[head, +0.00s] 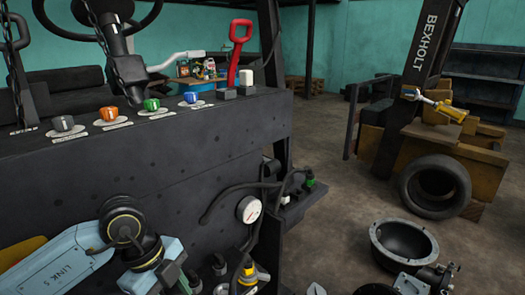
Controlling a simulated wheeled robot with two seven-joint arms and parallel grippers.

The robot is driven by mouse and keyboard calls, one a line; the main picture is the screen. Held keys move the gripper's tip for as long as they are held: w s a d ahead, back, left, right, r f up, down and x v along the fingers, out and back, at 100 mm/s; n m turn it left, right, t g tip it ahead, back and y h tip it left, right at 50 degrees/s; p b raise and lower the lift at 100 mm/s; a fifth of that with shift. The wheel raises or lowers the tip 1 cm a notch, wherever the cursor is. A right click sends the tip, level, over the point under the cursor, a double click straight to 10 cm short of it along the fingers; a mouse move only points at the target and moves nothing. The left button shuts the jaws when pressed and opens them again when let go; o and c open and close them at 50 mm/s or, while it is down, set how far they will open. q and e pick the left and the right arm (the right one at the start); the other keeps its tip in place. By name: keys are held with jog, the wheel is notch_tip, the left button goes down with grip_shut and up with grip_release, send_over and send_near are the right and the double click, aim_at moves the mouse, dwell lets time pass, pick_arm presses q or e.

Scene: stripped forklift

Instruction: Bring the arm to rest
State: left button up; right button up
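My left arm comes in at the lower left, with a light blue link marked LINK 5 and a dark round joint beside it. It lies in front of the lower part of the dark forklift panel (215,145). Its far end runs down towards the bottom edge, and I see no fingers there. I cannot see whether either gripper holds anything.
The panel top carries several coloured knobs and a red handle (237,50). A white-faced gauge (249,209) and hoses stick out near my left arm. A tyre (435,187) and a dark bowl-shaped housing (403,243) stand at the right. Bare floor shows between.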

pick_arm(q)
jog(key=s+d+r+m+h, duration=0.25)
jog(key=d+h, duration=0.35)
jog(key=d, duration=0.4)
jog(key=s+d+r+t+h, duration=0.1)
jog(key=d+r+t+h, duration=0.15)
jog(key=r+h, duration=0.3)
jog(key=d+r+t+h, duration=0.2)
jog(key=d+r+h, duration=0.2)
jog(key=r+h, duration=0.15)
jog(key=w+a+r+n+t+y, duration=0.4)
jog(key=w+a+n+t, duration=0.15)
jog(key=n+t, duration=0.7)
jog(key=s+a+f+n+g+y, duration=0.2)
jog(key=a+f+n+y, duration=1.1)
jog(key=f+y, duration=0.35)
jog(key=s+a+f+m+g, duration=0.1)
jog(key=s+f+m+g, duration=0.2)
jog(key=s+f+g, duration=1.35)
jog(key=s+f+t, duration=0.2)
jog(key=f, duration=0.9)
jog(key=s+f+t, duration=0.2)
jog(key=f, duration=0.9)
jog(key=s+a+f+g, duration=0.1)
jog(key=s+a+f, duration=0.2)
jog(key=s+f, duration=1.2)
jog(key=shift+s+f, duration=0.25)
jog(key=shift+s, duration=0.4)
